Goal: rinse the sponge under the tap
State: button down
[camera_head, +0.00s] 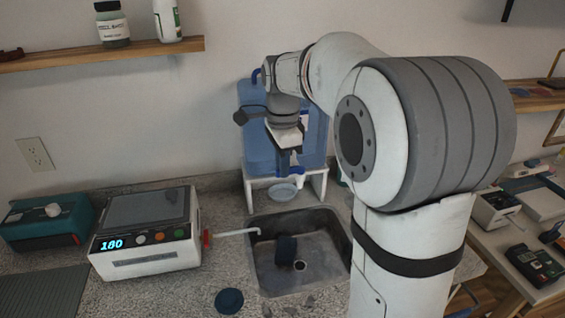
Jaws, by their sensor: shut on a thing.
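My gripper (284,165) points down in front of the blue water tank behind the sink. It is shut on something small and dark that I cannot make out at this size. A dark blue block (286,250), which looks like the sponge, is in the sink (325,262), a little left of its middle, well below my gripper in the picture. A thin white spout (238,232) with a red part at its left end reaches over the sink's left edge. A small blue and white spigot (296,181) shows just right of my fingertips. I see no running water.
The blue tank (257,140) sits on a white stand (318,185) with a pale blue bowl (283,192) under it. A device reading 180 (145,240) stands left of the sink. A dark round lid (229,300) lies at the front. My arm hides the counter on the right.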

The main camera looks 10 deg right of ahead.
jog(key=shift+w+m, duration=0.2)
jog(key=shift+m, duration=0.3)
jog(key=c, duration=1.5)
grip_release()
notch_tip(320, 180, up, 8)
jog(key=shift+f, duration=0.1)
